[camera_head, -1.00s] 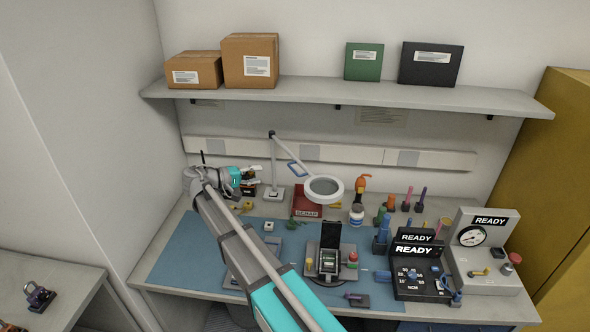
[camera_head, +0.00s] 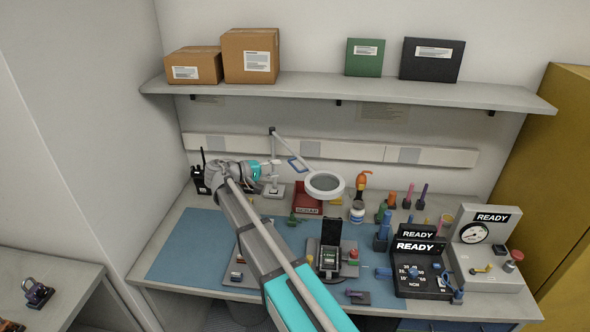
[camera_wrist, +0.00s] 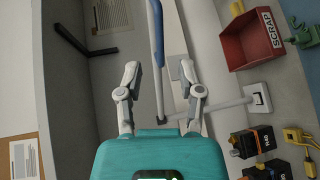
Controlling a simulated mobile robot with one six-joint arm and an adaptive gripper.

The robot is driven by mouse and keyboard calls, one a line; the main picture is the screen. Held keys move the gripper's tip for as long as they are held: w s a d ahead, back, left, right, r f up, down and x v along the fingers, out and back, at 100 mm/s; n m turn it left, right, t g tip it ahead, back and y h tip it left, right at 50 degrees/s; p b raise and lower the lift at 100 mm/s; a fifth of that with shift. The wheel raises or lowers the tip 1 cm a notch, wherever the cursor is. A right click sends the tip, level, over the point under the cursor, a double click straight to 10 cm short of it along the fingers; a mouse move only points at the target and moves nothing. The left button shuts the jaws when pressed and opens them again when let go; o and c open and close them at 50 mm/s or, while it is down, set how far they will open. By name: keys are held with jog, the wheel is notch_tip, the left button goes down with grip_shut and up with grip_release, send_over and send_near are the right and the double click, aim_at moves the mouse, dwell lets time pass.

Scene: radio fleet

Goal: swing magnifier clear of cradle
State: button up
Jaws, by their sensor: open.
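The magnifier (camera_head: 325,185) is a white ring lens on a jointed arm, with a blue handle (camera_head: 297,165) on that arm. Its ring hangs behind and above the cradle (camera_head: 330,276), which holds a dark radio with a raised black panel behind it. My gripper (camera_head: 276,170) is beside the magnifier's post, left of the blue handle. In the wrist view my gripper (camera_wrist: 158,68) is open, and the magnifier arm with its blue handle (camera_wrist: 157,35) shows between the fingers. I cannot tell whether the fingers touch it.
A red scrap bin (camera_head: 307,198) stands behind the blue mat (camera_head: 190,245). A black handheld radio (camera_head: 199,178) stands at the left wall. Test units marked READY (camera_head: 418,268) fill the right side. A shelf (camera_head: 350,95) with boxes hangs above.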

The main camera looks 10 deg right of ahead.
aim_at(295, 167)
jog(key=b+x, duration=0.1)
jog(key=x, duration=0.6)
jog(key=shift+d, duration=0.2)
grip_shut()
jog(key=shift+d, duration=0.1)
